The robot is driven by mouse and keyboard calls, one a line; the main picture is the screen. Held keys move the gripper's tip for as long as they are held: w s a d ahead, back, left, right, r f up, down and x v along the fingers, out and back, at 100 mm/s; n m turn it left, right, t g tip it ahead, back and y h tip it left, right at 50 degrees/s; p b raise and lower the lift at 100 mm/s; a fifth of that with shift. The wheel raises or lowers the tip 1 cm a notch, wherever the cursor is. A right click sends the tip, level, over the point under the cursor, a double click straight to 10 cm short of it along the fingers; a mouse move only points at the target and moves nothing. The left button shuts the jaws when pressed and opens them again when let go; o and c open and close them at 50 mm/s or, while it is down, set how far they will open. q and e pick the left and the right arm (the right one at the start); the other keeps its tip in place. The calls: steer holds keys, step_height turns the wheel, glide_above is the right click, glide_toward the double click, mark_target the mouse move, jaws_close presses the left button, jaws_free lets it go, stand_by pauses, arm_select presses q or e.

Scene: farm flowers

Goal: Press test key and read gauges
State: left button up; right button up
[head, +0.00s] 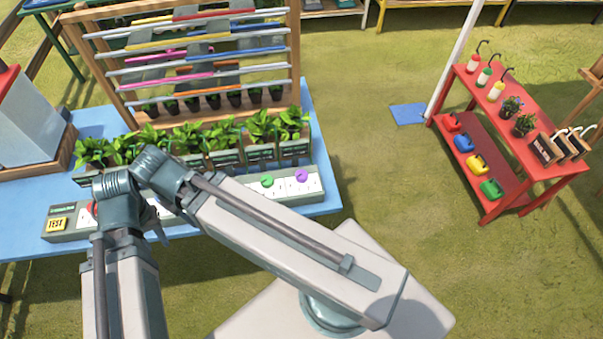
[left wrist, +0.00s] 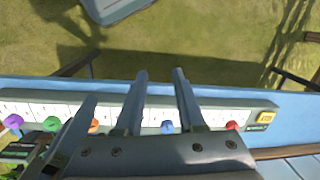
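The yellow TEST key (head: 57,224) sits at the left end of a long grey panel (head: 313,193) on the blue table; it also shows at the right in the left wrist view (left wrist: 268,116). The panel carries white marked faces with coloured knobs, among them green (head: 267,180) and purple (head: 301,175). Red (left wrist: 232,126) and blue (left wrist: 167,127) knobs show in the left wrist view. The white faces are too small to read. My left gripper (left wrist: 160,75) is open and empty over the panel, to the key's side. In the head view my arm hides part of the panel.
Several potted plants (head: 225,140) stand behind the panel on the blue table (head: 20,205). A wooden rack (head: 295,50) with coloured bars rises behind them. A grey box (head: 35,115) stands at the left. A red shelf (head: 545,165) with bottles and cans is at the right; grass lies between.

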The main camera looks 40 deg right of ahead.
arm_select(q)
jaws_close()
stand_by(1.3)
